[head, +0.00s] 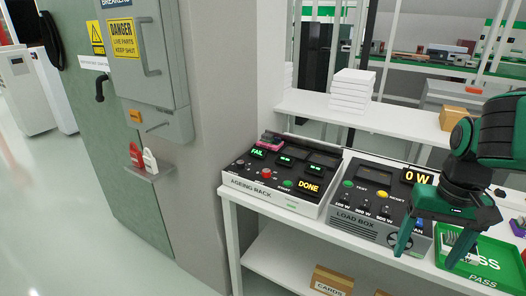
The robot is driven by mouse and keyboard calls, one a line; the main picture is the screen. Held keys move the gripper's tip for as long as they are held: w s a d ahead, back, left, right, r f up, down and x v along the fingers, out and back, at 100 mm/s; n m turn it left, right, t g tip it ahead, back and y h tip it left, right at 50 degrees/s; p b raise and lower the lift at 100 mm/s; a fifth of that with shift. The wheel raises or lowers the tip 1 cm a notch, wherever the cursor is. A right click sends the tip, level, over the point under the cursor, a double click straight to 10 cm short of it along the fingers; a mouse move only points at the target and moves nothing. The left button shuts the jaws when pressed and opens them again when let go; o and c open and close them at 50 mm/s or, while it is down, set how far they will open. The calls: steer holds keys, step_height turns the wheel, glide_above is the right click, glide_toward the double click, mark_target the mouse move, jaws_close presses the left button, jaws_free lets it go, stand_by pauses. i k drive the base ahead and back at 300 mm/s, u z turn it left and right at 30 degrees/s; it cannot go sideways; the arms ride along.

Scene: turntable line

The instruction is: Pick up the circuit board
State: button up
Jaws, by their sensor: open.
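A small pink, board-like piece (269,141) sits at the back left of the ageing rack (262,194), beside its FAIL display. It may be the circuit board, but it is too small to be sure. My gripper (427,255) is at the right, open, pointing down with its green fingers apart. It is in front of the load box's right end and the green PASS tray's left edge. I see nothing held between the fingers. The gripper hides part of the load box (362,221) and the tray. The ageing rack's front display reads DONE.
The green PASS tray (487,274) lies on the white bench at the right, with a pale object in it. A cardboard box (332,280) is on the lower shelf. White boxes (351,90) are stacked on a shelf behind. A grey pillar and electrical cabinet stand left.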

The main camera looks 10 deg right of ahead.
mark_target(267, 140)
steer(key=u, duration=0.05)
steer(key=k, duration=0.5)
steer(key=u, duration=1.7)
steer(key=i, duration=2.3)
steer(key=z, duration=1.15)
